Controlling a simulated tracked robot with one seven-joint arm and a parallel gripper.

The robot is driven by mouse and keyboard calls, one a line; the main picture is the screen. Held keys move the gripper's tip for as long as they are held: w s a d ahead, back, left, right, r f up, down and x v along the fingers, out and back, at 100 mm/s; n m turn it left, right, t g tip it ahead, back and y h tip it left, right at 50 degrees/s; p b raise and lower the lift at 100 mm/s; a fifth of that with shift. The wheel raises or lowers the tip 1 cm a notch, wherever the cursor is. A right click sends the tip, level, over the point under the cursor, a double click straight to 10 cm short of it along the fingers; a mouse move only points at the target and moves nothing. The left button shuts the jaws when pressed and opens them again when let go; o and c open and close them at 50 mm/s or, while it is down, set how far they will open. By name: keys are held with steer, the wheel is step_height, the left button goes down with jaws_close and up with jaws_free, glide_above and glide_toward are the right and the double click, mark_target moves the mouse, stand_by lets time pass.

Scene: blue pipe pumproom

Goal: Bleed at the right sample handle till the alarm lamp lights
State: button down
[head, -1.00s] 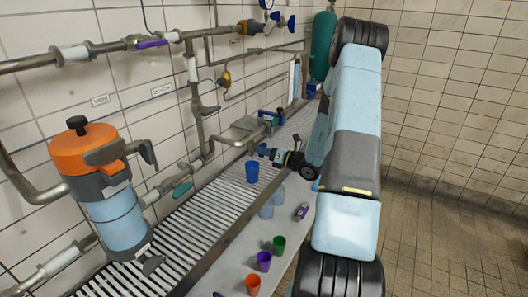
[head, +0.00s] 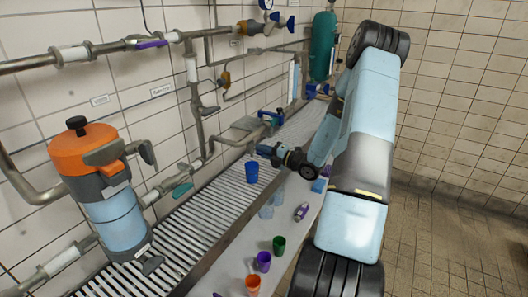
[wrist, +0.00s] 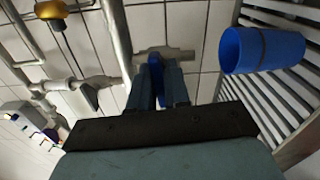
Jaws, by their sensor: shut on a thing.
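My gripper (head: 262,150) is at the pipework over the drain grating, its fingers pointing left. In the wrist view my gripper (wrist: 157,88) is shut on a narrow blue handle (wrist: 156,76), which shows between the fingers in front of a grey valve body (wrist: 165,51). The fingers hide most of the handle. A blue cup (head: 252,172) stands upright on the grating just below and left of the fingers. The cup also shows in the wrist view (wrist: 262,50), apart from the fingers. I cannot make out an alarm lamp or any flow.
Green (head: 279,245), purple (head: 263,262) and orange (head: 253,285) cups stand on the ledge beside the grating. Clear cups and a small purple-and-white item (head: 301,212) lie farther back. An orange-topped pump (head: 85,150) is at left. Open floor lies right.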

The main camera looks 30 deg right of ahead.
steer(key=shift+d+f+m, duration=0.1)
steer(key=shift+d+m, duration=0.15)
steer(key=shift+m, duration=0.45)
steer(key=c, duration=1.3)
jaws_free()
steer(key=shift+a, duration=0.1)
steer(key=shift+o, duration=0.6)
steer(key=shift+a, duration=0.1)
steer(key=v, duration=1.3)
steer(key=shift+s+d, duration=0.25)
steer(key=shift+s, duration=0.1)
